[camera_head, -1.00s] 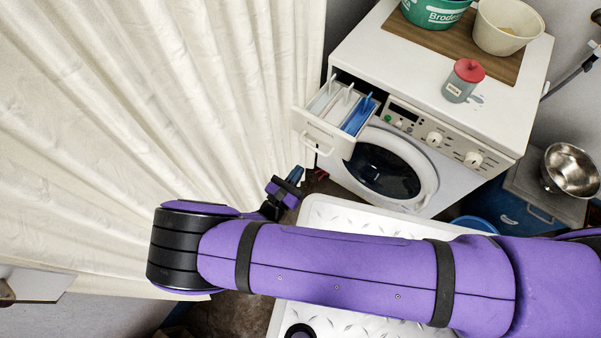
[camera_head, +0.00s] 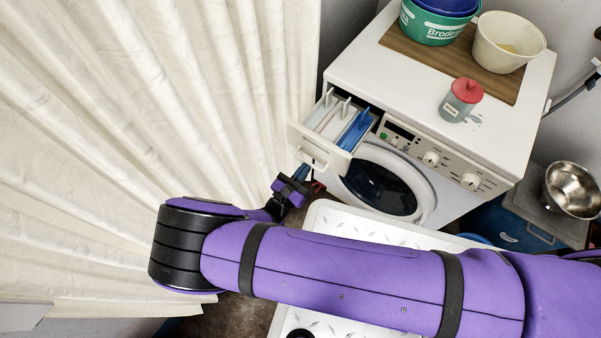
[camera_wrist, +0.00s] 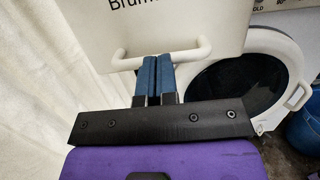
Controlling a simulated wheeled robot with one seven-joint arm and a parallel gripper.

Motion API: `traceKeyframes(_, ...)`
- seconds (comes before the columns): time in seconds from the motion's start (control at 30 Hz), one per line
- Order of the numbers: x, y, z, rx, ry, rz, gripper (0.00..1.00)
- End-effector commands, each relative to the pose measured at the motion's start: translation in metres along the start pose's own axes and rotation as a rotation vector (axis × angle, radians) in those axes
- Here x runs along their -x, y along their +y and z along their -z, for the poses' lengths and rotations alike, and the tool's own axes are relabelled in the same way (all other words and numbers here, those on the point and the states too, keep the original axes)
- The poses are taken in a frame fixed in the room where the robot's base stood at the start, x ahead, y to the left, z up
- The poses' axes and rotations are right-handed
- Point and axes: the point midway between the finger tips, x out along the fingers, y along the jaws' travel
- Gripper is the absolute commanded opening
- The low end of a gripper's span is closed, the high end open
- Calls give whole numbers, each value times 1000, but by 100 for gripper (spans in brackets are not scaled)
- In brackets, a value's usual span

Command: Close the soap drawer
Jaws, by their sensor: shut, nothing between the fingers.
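The soap drawer (camera_head: 321,145) sticks out open from the upper left front of the white washing machine (camera_head: 465,150). Its white and blue compartments show from above. My gripper (camera_head: 301,173) is just below and in front of the drawer's front panel in the head view. In the wrist view the blue fingers of my gripper (camera_wrist: 154,76) are together and empty. They overlap the middle of the drawer's handle (camera_wrist: 197,50), a white bar on the front panel (camera_wrist: 165,25). I cannot tell whether the fingertips touch the handle or panel.
A pale curtain (camera_head: 150,100) hangs close on the left. The round door (camera_head: 380,187) lies below the drawer. On top stand a green tub (camera_head: 432,30), a cream bucket (camera_head: 505,45) and a red-lidded container (camera_head: 461,102). A metal bowl (camera_head: 572,190) is at right.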

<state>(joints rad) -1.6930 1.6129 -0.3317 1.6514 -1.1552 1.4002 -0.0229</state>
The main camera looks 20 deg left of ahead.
Motion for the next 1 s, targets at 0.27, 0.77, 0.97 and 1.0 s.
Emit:
traceKeyframes(0.27,-58,-3,11,3,-2,5,0)
traceKeyframes(0.77,-159,-4,29,2,-2,2,0)
traceKeyframes(0.97,-177,-4,32,1,-2,2,0)
traceKeyframes(1.0,-179,-4,32,1,-2,2,0)
